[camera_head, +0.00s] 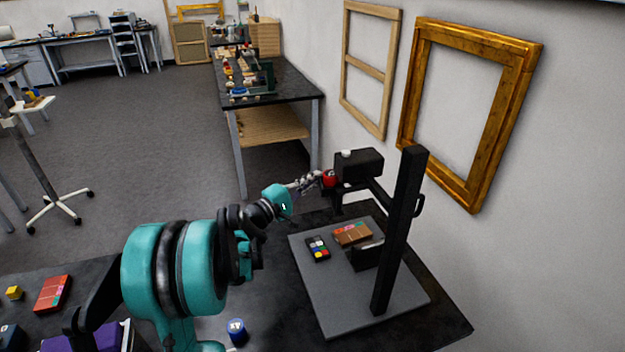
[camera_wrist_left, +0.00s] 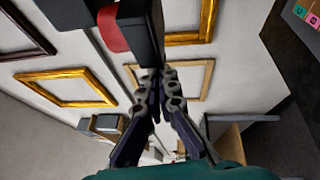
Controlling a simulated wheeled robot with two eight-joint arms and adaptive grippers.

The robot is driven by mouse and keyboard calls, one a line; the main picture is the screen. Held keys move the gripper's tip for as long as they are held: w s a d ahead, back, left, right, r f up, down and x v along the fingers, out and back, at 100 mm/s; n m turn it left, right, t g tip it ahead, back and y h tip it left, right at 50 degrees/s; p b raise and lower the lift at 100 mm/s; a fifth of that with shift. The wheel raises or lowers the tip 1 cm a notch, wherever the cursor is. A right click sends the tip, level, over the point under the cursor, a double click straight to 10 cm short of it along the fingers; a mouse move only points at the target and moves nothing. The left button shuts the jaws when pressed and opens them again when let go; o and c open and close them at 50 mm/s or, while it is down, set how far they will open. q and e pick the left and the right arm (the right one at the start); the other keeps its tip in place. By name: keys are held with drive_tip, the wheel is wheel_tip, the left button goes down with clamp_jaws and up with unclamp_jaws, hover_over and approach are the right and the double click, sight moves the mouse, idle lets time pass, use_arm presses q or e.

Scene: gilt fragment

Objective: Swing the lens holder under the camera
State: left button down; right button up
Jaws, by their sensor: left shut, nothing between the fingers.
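The black camera (camera_head: 360,163) is mounted on a black upright post (camera_head: 400,230) above a grey base plate (camera_head: 345,305). A red round part (camera_head: 330,178) is at its left end, and the red part also shows in the left wrist view (camera_wrist_left: 112,30). I cannot tell for certain which dark piece under the camera is the lens holder. My left gripper (camera_head: 314,180) is shut and empty, its tips just left of the red part. In the left wrist view its fingertips (camera_wrist_left: 158,78) meet just below a black block; contact is unclear. My right gripper is not in view.
A brown-red fragment (camera_head: 352,234), a colour chart (camera_head: 317,249) and a black upright piece (camera_head: 367,256) are on the base plate. A blue-topped jar (camera_head: 237,331) stands nearby on the dark table. A gilt frame (camera_head: 408,110) is on the wall behind.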

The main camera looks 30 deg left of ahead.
use_arm(q)
drive_tip(key=shift+w, duration=0.15)
drive_tip(key=shift+w+d+m+g+h, duration=0.45)
drive_tip(key=shift+w+d+m+h, duration=0.15)
drive_tip(key=shift+h, duration=0.4)
drive_tip(key=shift+w+d+m+g+h, duration=0.55)
drive_tip(key=shift+m+h, duration=0.2)
drive_tip(key=shift+h, duration=0.25)
drive_tip(key=shift+w+d+m+g+h, duration=0.4)
drive_tip(key=shift+w+d+m+h, duration=0.2)
drive_tip(key=shift+h, duration=0.4)
drive_tip(key=shift+w+d+m+g+h, duration=0.35)
drive_tip(key=shift+d+h, duration=0.1)
drive_tip(key=shift+d, duration=0.2)
drive_tip(key=shift+w+d+m+g+h, duration=0.25)
drive_tip(key=shift+d+m+g+h, duration=0.15)
drive_tip(key=shift+d, duration=0.25)
drive_tip(key=shift+w+d+m+g+h, duration=0.35)
drive_tip(key=shift+d+h, duration=0.1)
drive_tip(key=shift+d, duration=0.3)
